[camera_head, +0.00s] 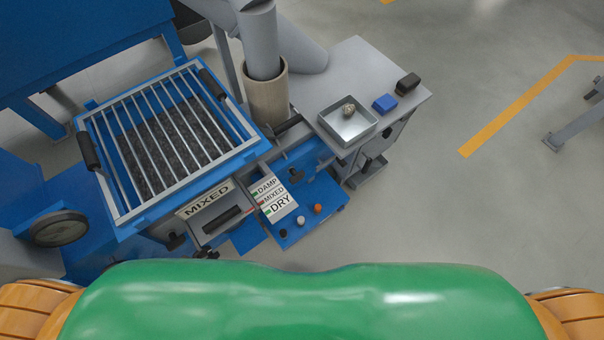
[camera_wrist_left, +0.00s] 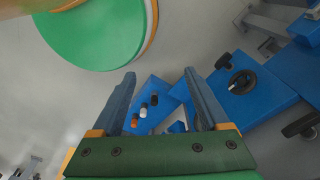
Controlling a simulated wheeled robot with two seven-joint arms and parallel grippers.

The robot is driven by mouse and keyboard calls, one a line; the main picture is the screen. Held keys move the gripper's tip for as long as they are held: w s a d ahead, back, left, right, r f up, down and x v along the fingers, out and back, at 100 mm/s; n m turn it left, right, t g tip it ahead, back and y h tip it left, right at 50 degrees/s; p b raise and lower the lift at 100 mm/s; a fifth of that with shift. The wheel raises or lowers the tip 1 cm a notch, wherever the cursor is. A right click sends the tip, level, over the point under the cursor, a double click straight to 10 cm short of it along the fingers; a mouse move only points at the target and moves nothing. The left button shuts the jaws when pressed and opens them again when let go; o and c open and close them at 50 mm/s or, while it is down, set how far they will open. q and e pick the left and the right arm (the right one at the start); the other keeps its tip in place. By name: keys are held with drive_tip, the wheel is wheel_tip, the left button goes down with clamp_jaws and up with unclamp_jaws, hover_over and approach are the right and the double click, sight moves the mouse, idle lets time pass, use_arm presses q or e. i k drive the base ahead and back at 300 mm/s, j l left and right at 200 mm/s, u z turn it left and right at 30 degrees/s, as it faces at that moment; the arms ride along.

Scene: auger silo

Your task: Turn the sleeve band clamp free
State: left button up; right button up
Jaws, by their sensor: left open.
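A beige sleeve (camera_head: 267,92) hangs around the lower end of a grey spout pipe (camera_head: 257,40) in the head view. A dark bar (camera_head: 286,126) shows beside the sleeve's lower end; I cannot tell whether it belongs to the band clamp. No clamp can be made out clearly. My left gripper (camera_wrist_left: 160,75) is open and empty in the left wrist view, with its fingers wide apart over a blue panel with small knobs (camera_wrist_left: 143,112). The sleeve is not visible there. Neither gripper shows in the head view.
A barred blue hopper (camera_head: 170,135) stands left of the sleeve. A grey bench (camera_head: 356,62) right of it carries a metal tray (camera_head: 347,132), a blue block (camera_head: 384,103) and a black block (camera_head: 408,84). A MIXED label (camera_head: 208,200) is below.

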sight(296, 176)
drive_tip(key=i+l+u, duration=0.15)
drive_tip(key=l+u, duration=0.25)
drive_tip(key=l, duration=0.75)
drive_tip(key=l+u, duration=0.4)
drive_tip(key=l, duration=0.75)
